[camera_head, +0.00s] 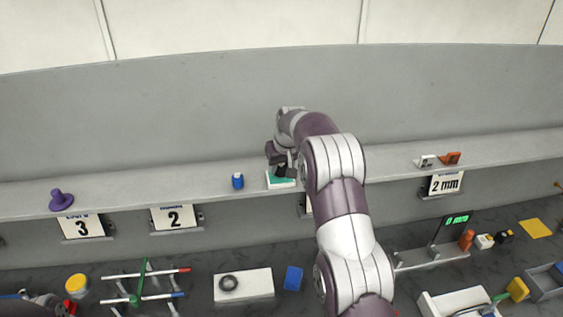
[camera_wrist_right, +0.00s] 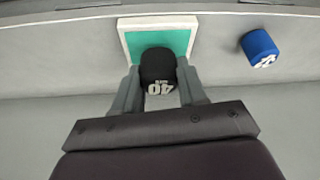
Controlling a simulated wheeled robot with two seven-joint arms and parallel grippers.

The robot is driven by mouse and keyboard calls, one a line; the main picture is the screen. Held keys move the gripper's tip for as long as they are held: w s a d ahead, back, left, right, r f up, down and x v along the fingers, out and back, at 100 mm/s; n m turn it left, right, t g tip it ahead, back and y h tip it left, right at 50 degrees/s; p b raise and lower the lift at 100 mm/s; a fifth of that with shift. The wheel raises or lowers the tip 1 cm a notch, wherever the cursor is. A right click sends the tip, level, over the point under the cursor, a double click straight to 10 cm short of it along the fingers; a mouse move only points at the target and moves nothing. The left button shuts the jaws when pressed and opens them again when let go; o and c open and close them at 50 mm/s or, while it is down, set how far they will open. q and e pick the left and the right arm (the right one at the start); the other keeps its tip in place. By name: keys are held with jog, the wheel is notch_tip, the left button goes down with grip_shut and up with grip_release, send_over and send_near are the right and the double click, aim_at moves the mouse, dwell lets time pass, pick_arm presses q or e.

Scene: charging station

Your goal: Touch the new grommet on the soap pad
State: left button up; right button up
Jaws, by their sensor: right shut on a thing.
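My right gripper (camera_head: 280,172) is at the shelf, over the soap pad (camera_head: 281,184), a teal pad in a white frame. In the right wrist view the right gripper (camera_wrist_right: 160,88) is shut on a black grommet (camera_wrist_right: 158,68) marked 40. The grommet overlaps the near part of the soap pad (camera_wrist_right: 128,38) in this view. I cannot tell for sure whether they touch. In the head view the grommet is mostly hidden by the gripper. A dark part of my left arm shows at the lower left corner; its fingers are not clear.
A blue cylinder (camera_head: 238,181) stands on the shelf left of the pad, and a purple piece (camera_head: 61,200) farther left. White and orange pieces (camera_head: 451,158) stand right on the shelf.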

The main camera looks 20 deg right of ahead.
jog(key=shift+a, duration=0.25)
jog(key=shift+d, duration=0.3)
jog(key=shift+a+f, duration=0.15)
jog(key=shift+a, duration=0.05)
jog(key=shift+d+f, duration=0.15)
jog(key=shift+f, duration=0.05)
jog(key=shift+f+b, duration=0.15)
jog(key=shift+b, duration=0.2)
dwell(0.5)
notch_tip(320, 180, up, 2)
jog(key=shift+r+p, duration=0.1)
jog(key=shift+p, duration=0.3)
jog(key=shift+r, duration=2.4)
